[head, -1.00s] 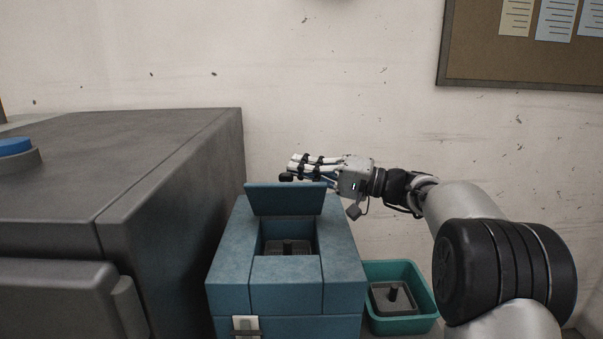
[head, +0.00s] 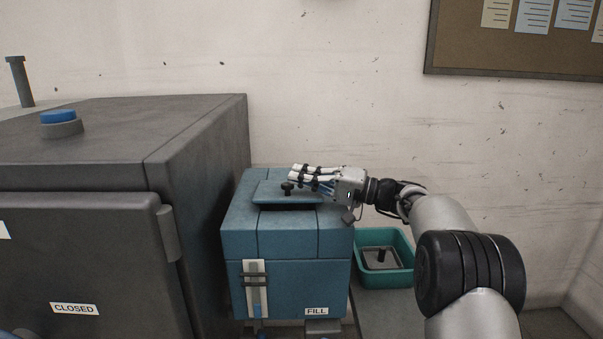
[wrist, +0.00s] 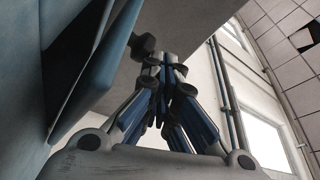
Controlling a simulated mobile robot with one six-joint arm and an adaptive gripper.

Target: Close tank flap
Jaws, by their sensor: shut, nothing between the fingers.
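The blue tank (head: 290,240) stands beside the grey machine. Its flap (head: 267,194) is tilted low over the top opening, with a dark gap left along the front edge. My gripper (head: 291,178) is shut and empty, its fingers over the flap's upper face from the right. A dark fingertip appears to touch the flap, though contact is hard to confirm. In the wrist view the flap (wrist: 108,72) is a blue panel at the left, with a dark gap beside it, and my closed fingers (wrist: 163,62) are to its right.
The large grey machine (head: 90,230) with a blue button (head: 59,117) stands close on the left. A teal bin (head: 399,275) holding a grey part with a knob (head: 381,258) is right of the tank. The wall is behind.

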